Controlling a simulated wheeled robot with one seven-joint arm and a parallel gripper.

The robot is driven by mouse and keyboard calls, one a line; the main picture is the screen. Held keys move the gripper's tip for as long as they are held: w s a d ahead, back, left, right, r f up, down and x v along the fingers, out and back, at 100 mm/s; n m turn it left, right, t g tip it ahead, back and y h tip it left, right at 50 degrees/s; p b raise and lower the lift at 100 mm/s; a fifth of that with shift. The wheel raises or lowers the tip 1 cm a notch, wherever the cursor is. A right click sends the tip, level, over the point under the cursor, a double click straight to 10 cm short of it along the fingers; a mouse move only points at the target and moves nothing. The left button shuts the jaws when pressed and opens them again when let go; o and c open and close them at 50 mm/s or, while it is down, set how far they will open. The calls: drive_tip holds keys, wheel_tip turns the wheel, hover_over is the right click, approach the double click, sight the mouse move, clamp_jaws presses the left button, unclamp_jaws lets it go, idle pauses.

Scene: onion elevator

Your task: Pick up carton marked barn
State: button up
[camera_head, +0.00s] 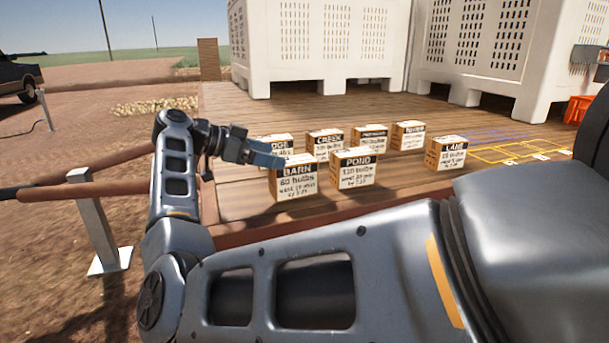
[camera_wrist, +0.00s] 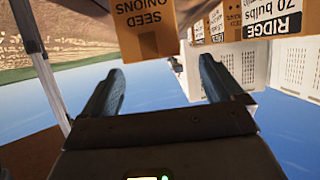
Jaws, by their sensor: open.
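The carton marked BARN (camera_head: 293,180) stands upright on the wooden deck, at the front left of a group of cartons. Its white label also reads 60 bulbs. My gripper (camera_head: 268,157) is open, just above and left of the BARN carton's top. In the wrist view, which is upside down, my two fingers (camera_wrist: 160,75) are spread with nothing between them. A near carton (camera_wrist: 148,25) printed SEED ONIONS shows beyond the fingertips. It appears to be the BARN one, but its name is out of view there.
The POND carton (camera_head: 352,169) stands close right of BARN. The RIDGE carton (camera_wrist: 272,20) is behind BARN, partly hidden by my gripper in the head view. Several other cartons, including LANE (camera_head: 446,155), stand nearby. Large white crates (camera_head: 317,45) stand at the back.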

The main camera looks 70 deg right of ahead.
sight(293, 160)
drive_tip(key=shift+a+p+x, duration=0.25)
drive_tip(key=shift+p+x, duration=0.65)
drive_tip(key=shift+x, duration=2.55)
drive_tip(key=shift+s+f, duration=0.1)
drive_tip(key=shift+s, duration=0.1)
